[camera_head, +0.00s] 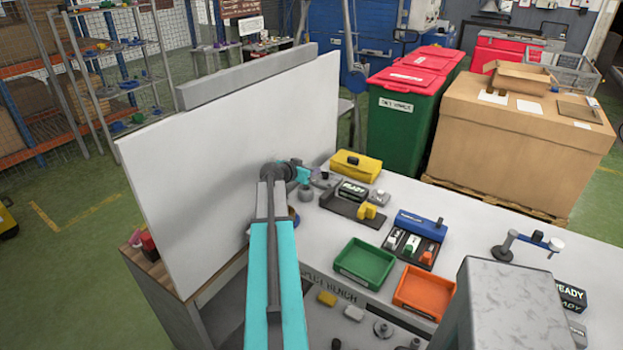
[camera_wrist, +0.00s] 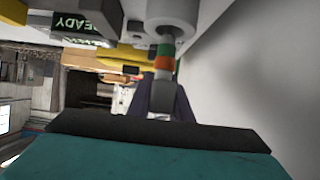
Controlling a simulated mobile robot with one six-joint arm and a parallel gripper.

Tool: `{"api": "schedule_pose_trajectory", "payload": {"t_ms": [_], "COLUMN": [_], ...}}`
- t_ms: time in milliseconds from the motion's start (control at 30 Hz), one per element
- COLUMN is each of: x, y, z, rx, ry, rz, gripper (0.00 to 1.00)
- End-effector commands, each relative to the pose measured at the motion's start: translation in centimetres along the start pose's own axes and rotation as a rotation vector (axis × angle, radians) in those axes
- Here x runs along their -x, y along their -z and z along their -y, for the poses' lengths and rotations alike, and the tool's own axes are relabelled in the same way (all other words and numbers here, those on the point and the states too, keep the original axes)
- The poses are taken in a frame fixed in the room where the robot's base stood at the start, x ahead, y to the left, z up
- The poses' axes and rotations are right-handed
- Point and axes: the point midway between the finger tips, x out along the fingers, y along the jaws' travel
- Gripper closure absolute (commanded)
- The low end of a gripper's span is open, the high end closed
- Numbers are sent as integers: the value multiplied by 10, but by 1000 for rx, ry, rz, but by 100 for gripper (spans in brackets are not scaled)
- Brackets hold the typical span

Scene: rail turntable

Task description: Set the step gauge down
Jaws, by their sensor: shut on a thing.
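The step gauge (camera_wrist: 163,62), a small stepped pin with green, orange and white bands, shows in the wrist view. My gripper (camera_wrist: 162,98) is shut on its pale end between the dark fingers. The green end lies right at a grey round part (camera_wrist: 173,22); I cannot tell whether they touch. In the camera_head view my gripper (camera_head: 306,176) is over the back left of the bench (camera_head: 337,232), close to the white panel. The gauge is too small to make out there.
The white panel (camera_head: 222,145) stands close on the left. A READY sign (camera_head: 352,191), a yellow case (camera_head: 356,166), a blue-topped rack (camera_head: 418,224), a green tray (camera_head: 364,262) and an orange tray (camera_head: 424,292) crowd the bench to the right. Bare bench lies between them.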

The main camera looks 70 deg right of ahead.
Motion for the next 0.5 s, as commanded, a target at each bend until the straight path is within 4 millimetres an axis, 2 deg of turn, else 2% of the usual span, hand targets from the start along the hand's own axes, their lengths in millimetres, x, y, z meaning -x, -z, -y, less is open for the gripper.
{"api": "schedule_pose_trajectory", "payload": {"t_ms": [233,500], "x": [-2,-12], "y": [-3,-23], "z": [0,-1], "rx": [1,1], "ry": [0,-2], "rz": [0,2], "gripper": [100,100]}}
